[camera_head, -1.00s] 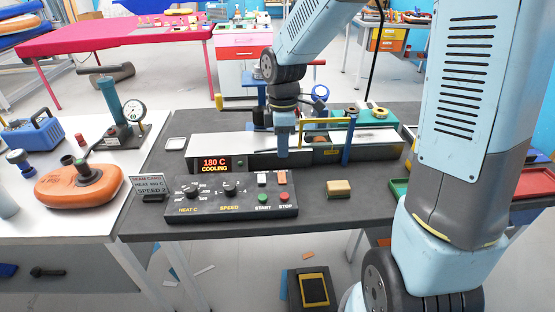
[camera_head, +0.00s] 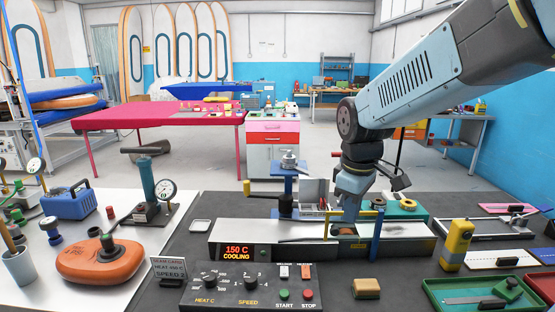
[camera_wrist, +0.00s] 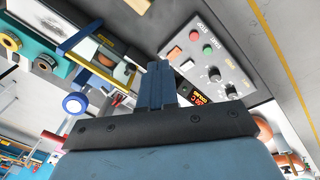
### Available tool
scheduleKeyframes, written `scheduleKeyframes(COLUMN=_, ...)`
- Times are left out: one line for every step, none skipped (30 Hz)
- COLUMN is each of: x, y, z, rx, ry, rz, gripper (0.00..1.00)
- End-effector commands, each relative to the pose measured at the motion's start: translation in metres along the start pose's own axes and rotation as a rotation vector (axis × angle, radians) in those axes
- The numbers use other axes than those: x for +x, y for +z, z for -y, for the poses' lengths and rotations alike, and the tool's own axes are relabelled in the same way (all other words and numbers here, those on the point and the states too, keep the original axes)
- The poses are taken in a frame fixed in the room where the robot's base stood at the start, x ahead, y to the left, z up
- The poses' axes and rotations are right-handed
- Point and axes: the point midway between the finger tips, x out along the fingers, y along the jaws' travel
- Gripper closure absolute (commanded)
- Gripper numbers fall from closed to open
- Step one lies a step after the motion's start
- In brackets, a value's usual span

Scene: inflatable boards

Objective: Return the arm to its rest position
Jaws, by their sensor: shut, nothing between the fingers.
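My arm reaches in from the upper right in the head view, and my gripper (camera_head: 347,212) points down over the welding machine (camera_head: 283,243). In the wrist view my gripper (camera_wrist: 158,66) shows as two blue fingers shut together with nothing between them. The machine's display (camera_head: 236,252) reads 150 C COOLING. The control panel (camera_head: 248,290) stands in front of it, with HEAT and SPEED knobs and START and STOP buttons. The panel also shows in the wrist view (camera_wrist: 232,62). Whether my fingertips touch the machine cannot be told.
A blue post press (camera_head: 287,185) stands behind the machine. A yellow block-shaped tool (camera_head: 456,243) and green tray (camera_head: 470,295) are at right. A tan block (camera_head: 366,288) lies in front. At left are an orange float (camera_head: 100,260) and a pump with gauge (camera_head: 150,195).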

Motion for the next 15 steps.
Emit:
scheduleKeyframes(x=-0.009, y=0.01, z=0.0, rx=0.06, ry=0.023, rz=-0.019, gripper=1.0)
scheduleKeyframes(x=-0.013, y=0.016, z=0.0, rx=0.099, ry=0.034, rz=-0.03, gripper=1.0)
scheduleKeyframes(x=-0.019, y=0.023, z=0.0, rx=0.152, ry=0.049, rz=-0.046, gripper=1.0)
scheduleKeyframes(x=-0.023, y=0.029, z=0.0, rx=0.191, ry=0.059, rz=-0.058, gripper=1.0)
scheduleKeyframes(x=-0.027, y=0.035, z=0.001, rx=0.23, ry=0.068, rz=-0.07, gripper=1.0)
scheduleKeyframes(x=-0.032, y=0.043, z=0.001, rx=0.283, ry=0.08, rz=-0.087, gripper=1.0)
scheduleKeyframes(x=-0.035, y=0.048, z=0.002, rx=0.322, ry=0.088, rz=-0.101, gripper=1.0)
scheduleKeyframes(x=-0.039, y=0.054, z=0.002, rx=0.36, ry=0.096, rz=-0.116, gripper=1.0)
scheduleKeyframes(x=-0.043, y=0.062, z=0.004, rx=0.413, ry=0.105, rz=-0.135, gripper=1.0)
scheduleKeyframes(x=-0.046, y=0.068, z=0.004, rx=0.452, ry=0.11, rz=-0.15, gripper=1.0)
scheduleKeyframes(x=-0.05, y=0.074, z=0.005, rx=0.49, ry=0.116, rz=-0.166, gripper=1.0)
scheduleKeyframes(x=-0.054, y=0.081, z=0.006, rx=0.542, ry=0.122, rz=-0.188, gripper=1.0)
scheduleKeyframes(x=-0.056, y=0.087, z=0.008, rx=0.579, ry=0.126, rz=-0.203, gripper=1.0)
scheduleKeyframes(x=-0.059, y=0.092, z=0.009, rx=0.615, ry=0.129, rz=-0.219, gripper=1.0)
scheduleKeyframes(x=-0.062, y=0.099, z=0.01, rx=0.661, ry=0.132, rz=-0.241, gripper=1.0)
